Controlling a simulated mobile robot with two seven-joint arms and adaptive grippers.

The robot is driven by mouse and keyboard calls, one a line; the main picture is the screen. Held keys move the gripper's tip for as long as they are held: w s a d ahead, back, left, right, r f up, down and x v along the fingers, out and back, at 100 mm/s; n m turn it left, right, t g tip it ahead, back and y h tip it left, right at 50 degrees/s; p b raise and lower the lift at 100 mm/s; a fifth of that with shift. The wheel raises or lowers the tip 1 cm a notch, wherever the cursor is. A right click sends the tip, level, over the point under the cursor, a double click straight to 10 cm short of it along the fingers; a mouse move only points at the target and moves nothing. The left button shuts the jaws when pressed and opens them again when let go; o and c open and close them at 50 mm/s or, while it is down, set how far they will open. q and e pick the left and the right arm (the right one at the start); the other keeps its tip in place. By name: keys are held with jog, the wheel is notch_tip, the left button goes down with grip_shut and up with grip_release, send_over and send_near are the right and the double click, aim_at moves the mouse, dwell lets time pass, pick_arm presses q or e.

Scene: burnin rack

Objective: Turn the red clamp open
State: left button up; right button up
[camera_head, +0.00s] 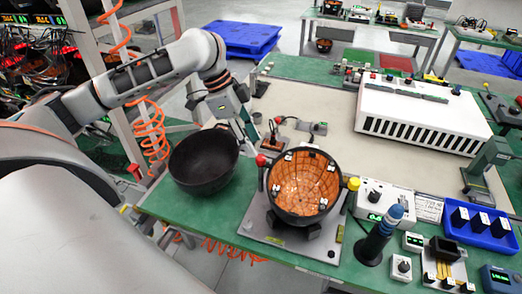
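The red clamp knob (261,160) sticks out at the left rim of a round test fixture (270,213). The fixture stands on a grey base plate near the front of the green bench. Its bowl is open on top and shows a copper-coloured inside with small white-marked parts at the rim. My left gripper (246,138) points down behind and left of the red knob, close to the right rim of a black bowl (203,160). I cannot tell whether its fingers are apart or touch the bowl. My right gripper is out of view.
A yellow knob (353,184) is on the fixture's right side. A blue upright tool (379,235), a white control box (383,203) and a blue tray (485,228) stand right of it. A white slotted unit (421,112) is behind. The beige mat (320,98) has free room.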

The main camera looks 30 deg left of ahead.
aim_at(260, 157)
pick_arm(q)
jog(key=shift+x, duration=2.6)
grip_shut()
